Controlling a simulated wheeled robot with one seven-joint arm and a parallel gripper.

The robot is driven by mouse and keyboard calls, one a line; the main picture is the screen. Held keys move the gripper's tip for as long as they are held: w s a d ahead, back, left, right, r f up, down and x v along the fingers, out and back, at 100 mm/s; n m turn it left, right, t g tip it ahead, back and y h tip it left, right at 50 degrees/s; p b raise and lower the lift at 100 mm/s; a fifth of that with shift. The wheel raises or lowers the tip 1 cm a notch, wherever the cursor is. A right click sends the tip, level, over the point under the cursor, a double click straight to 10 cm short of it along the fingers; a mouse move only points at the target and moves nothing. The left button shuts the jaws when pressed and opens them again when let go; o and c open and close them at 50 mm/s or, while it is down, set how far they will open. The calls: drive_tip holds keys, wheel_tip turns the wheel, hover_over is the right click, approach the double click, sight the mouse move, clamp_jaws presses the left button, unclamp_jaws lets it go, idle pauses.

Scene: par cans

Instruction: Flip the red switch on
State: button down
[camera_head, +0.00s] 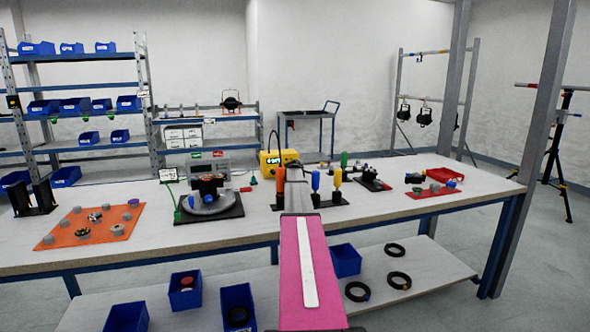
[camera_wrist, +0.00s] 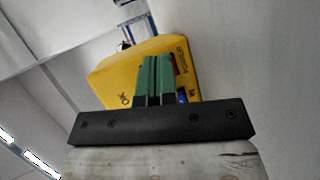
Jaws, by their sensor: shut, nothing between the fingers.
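The yellow power box (camera_head: 270,164) stands toward the back of the table in the head view, with a small lit green display. It also fills the middle of the wrist view (camera_wrist: 112,77), where "OK" and "POWER" lettering shows on it. A small red part (camera_wrist: 177,66), likely the red switch, shows at the right edge of my fingers by the "POWER" lettering. Most of it is hidden, so its position cannot be told. My gripper (camera_wrist: 157,59) is shut and empty, its green fingers in front of the box face. Whether they touch it is unclear.
A black-based device (camera_head: 208,205) stands to the left, and an orange mat (camera_head: 70,232) with small parts lies farther left. The white table (camera_head: 160,235) has clear room along its front.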

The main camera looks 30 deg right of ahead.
drive_tip(key=shift+s+a, duration=0.1)
drive_tip(key=shift+s, duration=0.35)
drive_tip(key=shift+s, duration=0.15)
drive_tip(key=shift+s+a+f, duration=0.15)
drive_tip(key=shift+s+a, duration=0.05)
drive_tip(key=shift+s, duration=0.55)
drive_tip(key=shift+s+a+f, duration=0.1)
drive_tip(key=shift+s+a, duration=0.05)
drive_tip(key=shift+s, duration=0.6)
drive_tip(key=shift+s+a+f, duration=0.15)
drive_tip(key=shift+s+a, duration=0.05)
drive_tip(key=shift+s, duration=0.55)
